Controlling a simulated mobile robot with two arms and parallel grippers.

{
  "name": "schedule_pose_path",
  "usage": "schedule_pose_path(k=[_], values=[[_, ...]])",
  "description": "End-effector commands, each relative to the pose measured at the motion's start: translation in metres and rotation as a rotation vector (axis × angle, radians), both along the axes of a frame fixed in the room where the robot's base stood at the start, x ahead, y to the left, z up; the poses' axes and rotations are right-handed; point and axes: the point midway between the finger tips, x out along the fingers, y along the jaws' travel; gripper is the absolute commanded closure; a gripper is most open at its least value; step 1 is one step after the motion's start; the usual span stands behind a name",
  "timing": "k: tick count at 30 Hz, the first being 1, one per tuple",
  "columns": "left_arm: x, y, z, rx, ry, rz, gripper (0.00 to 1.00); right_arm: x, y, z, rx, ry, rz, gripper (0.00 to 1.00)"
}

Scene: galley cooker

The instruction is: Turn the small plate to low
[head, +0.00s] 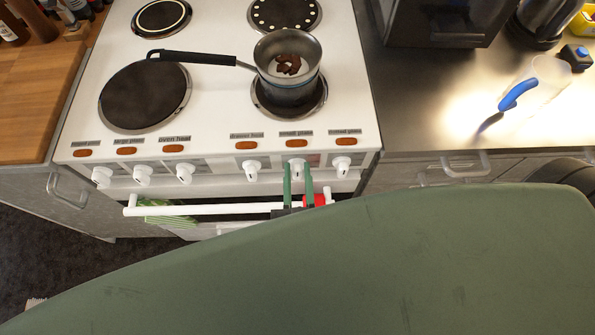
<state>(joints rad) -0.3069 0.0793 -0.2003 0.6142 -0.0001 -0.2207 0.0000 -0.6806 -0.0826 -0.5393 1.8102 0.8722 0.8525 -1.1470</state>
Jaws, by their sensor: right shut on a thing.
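The white cooker (225,95) has a row of white knobs along its front, with orange lamps and labels above them. The small plate knob (297,168) is second from the right, under a label that seems to read "small plate". My right gripper (298,178) comes from below, with one green finger on each side of this knob, shut on it. The fingers partly cover the knob, and I cannot tell its exact setting. A small saucepan (287,92) with brown pieces in it stands on the front right hotplate (318,106). My left gripper is out of view.
The oven rail (215,210) runs just below the knobs, with a green striped towel (165,215) on it. Neighbouring knobs (252,168) (342,166) stand close on both sides. The pan's black handle (200,57) points left. A blue-handled utensil (517,93) lies on the right counter.

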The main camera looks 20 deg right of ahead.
Motion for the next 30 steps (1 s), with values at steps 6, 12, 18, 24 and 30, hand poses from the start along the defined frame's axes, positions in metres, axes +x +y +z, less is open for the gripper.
schedule_pose_path(k=[6, 12, 18, 24, 30], values=[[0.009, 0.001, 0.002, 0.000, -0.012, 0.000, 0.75, 0.000, -0.002, -0.001, 0.025, -0.005, -0.002, 1.00], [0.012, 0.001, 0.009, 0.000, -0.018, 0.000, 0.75, -0.001, -0.003, -0.001, 0.114, -0.028, -0.002, 1.00], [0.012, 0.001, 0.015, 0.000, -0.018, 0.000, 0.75, -0.001, -0.006, -0.001, 0.263, -0.072, -0.002, 1.00], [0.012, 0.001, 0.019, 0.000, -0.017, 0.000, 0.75, -0.002, -0.009, -0.003, 0.429, -0.119, -0.001, 1.00], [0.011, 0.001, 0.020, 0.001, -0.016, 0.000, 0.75, -0.003, -0.011, -0.006, 0.574, -0.161, -0.001, 1.00]])
